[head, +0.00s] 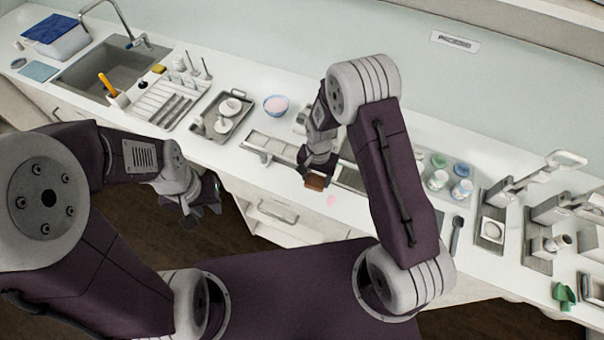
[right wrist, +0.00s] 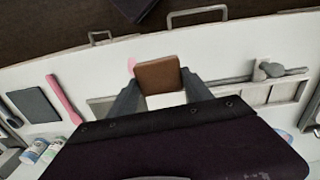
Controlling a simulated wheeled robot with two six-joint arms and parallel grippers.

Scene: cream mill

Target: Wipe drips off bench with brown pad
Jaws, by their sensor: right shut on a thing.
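The brown pad (head: 316,181) is between the fingers of my right gripper (head: 314,172), over the front part of the white bench (head: 285,185). In the right wrist view the pad (right wrist: 159,75) shows as a brown square held at the fingertips. I cannot tell whether it touches the bench. A pink drip (head: 331,200) lies on the bench just right of the pad, near the front edge; in the right wrist view it is partly hidden behind the pad. My left gripper (head: 197,212) hangs in front of the bench, away from the pad; its fingers look apart.
A metal tray (head: 221,120) with white dishes and a bowl (head: 276,105) stand to the left. Lidded jars (head: 438,179) and a dark spoon (head: 456,235) are to the right.

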